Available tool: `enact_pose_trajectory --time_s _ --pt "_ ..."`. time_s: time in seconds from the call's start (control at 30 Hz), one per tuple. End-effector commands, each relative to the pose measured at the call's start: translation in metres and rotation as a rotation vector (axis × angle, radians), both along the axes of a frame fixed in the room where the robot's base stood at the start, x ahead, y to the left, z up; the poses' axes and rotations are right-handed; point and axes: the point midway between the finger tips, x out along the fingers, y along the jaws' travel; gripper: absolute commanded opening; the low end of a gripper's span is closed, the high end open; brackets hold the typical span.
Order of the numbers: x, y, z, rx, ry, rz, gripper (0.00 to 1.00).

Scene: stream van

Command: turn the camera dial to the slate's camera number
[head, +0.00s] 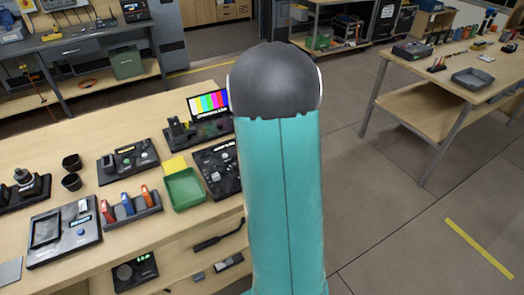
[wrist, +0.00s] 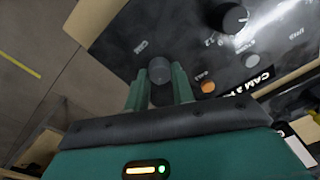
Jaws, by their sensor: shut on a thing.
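In the wrist view, my gripper (wrist: 160,76) has its two green fingers on either side of a round grey knob (wrist: 159,69), shut on it. Small lettering beside this knob appears to read CAM, so it looks like the camera dial. The knob sits on a dark control panel (wrist: 185,35). A black strip with white lettering (wrist: 258,82), seemingly CAM 2, lies at the panel's right; part of its text is cut off. In the head view, the dark panel (head: 213,158) is partly behind my teal arm, which hides my gripper.
The panel also bears a larger black knob (wrist: 234,18) and an orange button (wrist: 208,87). In the head view, a colour-bar monitor (head: 208,103), a green tray (head: 184,189) and several other devices crowd the bench.

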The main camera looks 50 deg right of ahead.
Motion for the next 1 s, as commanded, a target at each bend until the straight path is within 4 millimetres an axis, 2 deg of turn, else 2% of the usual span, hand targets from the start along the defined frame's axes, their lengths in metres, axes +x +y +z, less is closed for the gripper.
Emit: enact_pose_trajectory --time_s 0.03,0.07,0.17,0.43,0.57,0.77,1.0 --pt "0.0 0.0 0.0 0.0 0.0 -0.001 0.01" --pt "0.0 0.0 0.0 0.001 0.001 -0.001 0.26" --pt "0.0 0.0 0.0 0.0 0.0 -0.001 0.46" --pt "0.0 0.0 0.0 0.0 0.0 0.0 0.46" --pt "0.0 0.0 0.007 -0.001 -0.002 0.001 0.46" --pt "0.0 -0.002 0.041 -0.002 -0.005 0.001 0.46" --pt "-0.003 -0.004 0.094 -0.003 -0.003 0.0 0.46"
